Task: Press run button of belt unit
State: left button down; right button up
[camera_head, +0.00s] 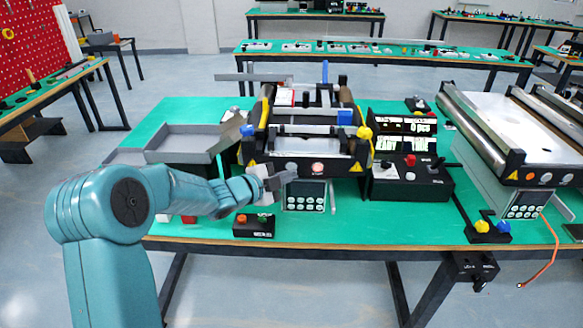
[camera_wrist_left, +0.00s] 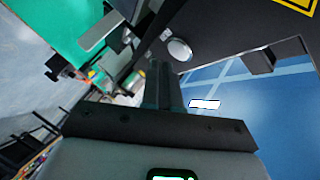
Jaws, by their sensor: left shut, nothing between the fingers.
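The belt unit (camera_head: 340,168), a small black-framed conveyor, stands mid-table with yellow and blue knobs. Its front panel carries a pale grey button (camera_head: 291,166) and a lit whitish-red button (camera_head: 318,169), with a keypad box (camera_head: 305,195) below. I cannot read which one is the run button. My left gripper (camera_head: 286,177) is shut and empty, just in front of the panel below the grey button. In the left wrist view the shut fingers (camera_wrist_left: 160,70) point toward a round silver button (camera_wrist_left: 180,49) on a black panel, with a visible gap. My right gripper is not in view.
A black control box (camera_head: 410,175) with a red button stands right of the unit. A larger roller conveyor (camera_head: 520,130) is further right. A small button box (camera_head: 254,226) lies near the front edge. Grey trays (camera_head: 183,141) lie left.

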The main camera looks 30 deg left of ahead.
pick_arm(q)
jog(key=shift+w, duration=0.1)
dwell(0.5)
jog(key=shift+w+a, duration=0.2)
jog(key=shift+w, duration=0.1)
